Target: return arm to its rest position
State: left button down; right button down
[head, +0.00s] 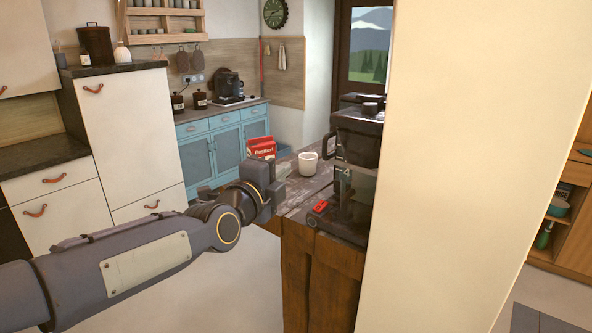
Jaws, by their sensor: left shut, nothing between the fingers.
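My left arm reaches in from the lower left of the head view. My left gripper (279,182) is at the near left edge of the wooden table (325,262), in front of a red and white carton (262,148). Its fingers are shut with nothing seen between them. Whether it touches the table edge or the carton I cannot tell. My right gripper is not in view.
A white cup (308,163) and a dark coffee machine (357,165) stand on the table. A cream panel (450,160) blocks the view at right. Cream cabinets (130,130) with leather pulls stand at left. Open floor (225,285) lies below the arm.

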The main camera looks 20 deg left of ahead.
pick_arm(q)
jog(key=s+f+n+g, duration=0.6)
jog(key=s+f+n, duration=0.4)
jog(key=s, duration=0.5)
jog(key=s+d+f+n+g+h, duration=0.1)
jog(key=s+f+n+g, duration=0.5)
jog(key=s+f+n, duration=0.5)
jog(key=s+f, duration=0.3)
jog(key=s, duration=0.1)
jog(key=shift+s+f+n, duration=0.25)
jog(key=shift+s+n, duration=0.05)
jog(key=shift+s, duration=0.1)
jog(key=shift+w+r, duration=0.1)
jog(key=shift+w, duration=0.05)
